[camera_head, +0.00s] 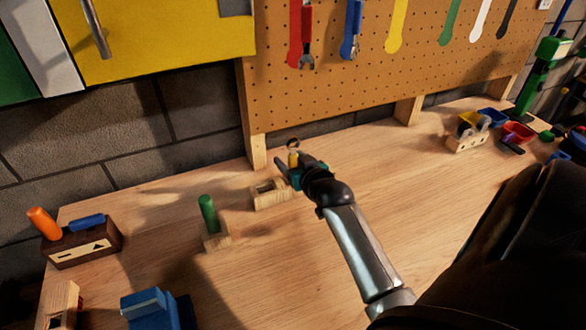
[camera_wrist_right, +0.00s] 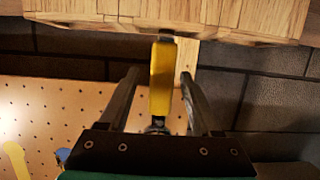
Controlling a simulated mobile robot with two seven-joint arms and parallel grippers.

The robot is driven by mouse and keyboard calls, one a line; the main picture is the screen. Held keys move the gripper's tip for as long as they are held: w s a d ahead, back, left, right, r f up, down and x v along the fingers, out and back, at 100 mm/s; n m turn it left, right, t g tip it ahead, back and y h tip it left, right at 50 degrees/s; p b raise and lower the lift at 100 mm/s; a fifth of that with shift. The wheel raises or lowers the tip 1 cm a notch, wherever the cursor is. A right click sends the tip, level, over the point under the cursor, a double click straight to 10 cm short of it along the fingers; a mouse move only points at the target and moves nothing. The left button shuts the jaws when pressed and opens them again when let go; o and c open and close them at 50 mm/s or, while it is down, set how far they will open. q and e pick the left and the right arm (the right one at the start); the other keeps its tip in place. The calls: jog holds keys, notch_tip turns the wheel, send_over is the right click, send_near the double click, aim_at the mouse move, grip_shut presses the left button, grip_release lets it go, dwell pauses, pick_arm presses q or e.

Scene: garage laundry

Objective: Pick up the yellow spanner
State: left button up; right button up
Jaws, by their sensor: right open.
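The yellow spanner (camera_head: 293,158) stands upright at the back of the workbench, by a small wooden block (camera_head: 268,193). Its ring end shows above my right gripper (camera_head: 288,165). In the right wrist view the spanner's yellow handle (camera_wrist_right: 162,75) lies between the two fingers of the right gripper (camera_wrist_right: 160,82). The fingers are open, with a gap on each side of the handle. The gripper hides the spanner's lower part in the head view. My left gripper is not in view.
A pegboard (camera_head: 350,85) with coloured tool outlines stands behind the bench. A green-handled tool (camera_head: 208,214) stands left of the gripper, and an orange-handled tool (camera_head: 44,223) is further left. Coloured bins (camera_head: 516,132) are at the right.

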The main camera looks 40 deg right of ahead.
jog(key=shift+x, duration=0.85)
grip_shut()
